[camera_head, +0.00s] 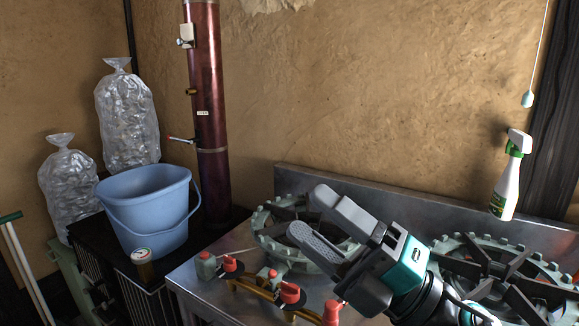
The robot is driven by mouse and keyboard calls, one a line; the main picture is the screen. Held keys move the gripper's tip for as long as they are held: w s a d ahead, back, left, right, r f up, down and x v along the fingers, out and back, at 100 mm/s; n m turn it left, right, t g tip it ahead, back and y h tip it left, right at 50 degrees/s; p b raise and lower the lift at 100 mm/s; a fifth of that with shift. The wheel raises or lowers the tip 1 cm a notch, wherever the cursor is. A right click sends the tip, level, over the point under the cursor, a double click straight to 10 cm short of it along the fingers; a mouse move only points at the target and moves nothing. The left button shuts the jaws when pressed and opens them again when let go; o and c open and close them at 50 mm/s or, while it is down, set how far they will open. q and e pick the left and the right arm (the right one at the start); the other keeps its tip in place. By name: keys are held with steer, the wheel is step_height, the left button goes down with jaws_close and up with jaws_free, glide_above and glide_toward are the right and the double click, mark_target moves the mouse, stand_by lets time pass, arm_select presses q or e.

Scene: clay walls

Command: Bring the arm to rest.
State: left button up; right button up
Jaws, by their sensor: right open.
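My right gripper (308,214) is over the metal stove (222,257), in front of the left burner (268,228). Its two grey fingers point up and to the left, apart, with nothing between them. Its body has a teal panel, and the arm comes in from the bottom right. The gripper and arm hide part of the stove top and of the burners. My left gripper does not show in the head view.
A second burner (500,262) is at the right. A spray bottle (508,180) stands behind it. Red-knobbed valves (290,294) line the stove's front. Clear bags (127,118) stand behind.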

steer(key=w+d+f+m+t+h, duration=0.2)
steer(key=d+f+m+t+h, duration=0.1)
steer(key=d+f+m+h, duration=0.65)
steer(key=w+d+f+m+t+h, duration=0.2)
steer(key=d+f+m+h, duration=0.35)
steer(key=m+h, duration=0.7)
steer(key=s+d+f+m+g+y, duration=0.15)
steer(key=s+f+m+g, duration=0.65)
steer(key=s+f+g, duration=0.85)
arm_select(q)
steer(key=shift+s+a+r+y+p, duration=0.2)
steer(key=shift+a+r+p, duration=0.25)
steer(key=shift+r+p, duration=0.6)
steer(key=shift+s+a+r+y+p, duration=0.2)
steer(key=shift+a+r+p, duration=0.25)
steer(key=shift+p, duration=1.1)
arm_select(e)
steer(key=w+a+f+n+t+y, duration=0.1)
steer(key=w+a+f+t, duration=0.1)
steer(key=f+t, duration=0.4)
steer(key=shift+w+a+f+t+y, duration=0.15)
steer(key=shift+w+f+t+y, duration=0.4)
steer(key=shift+t, duration=1.8)
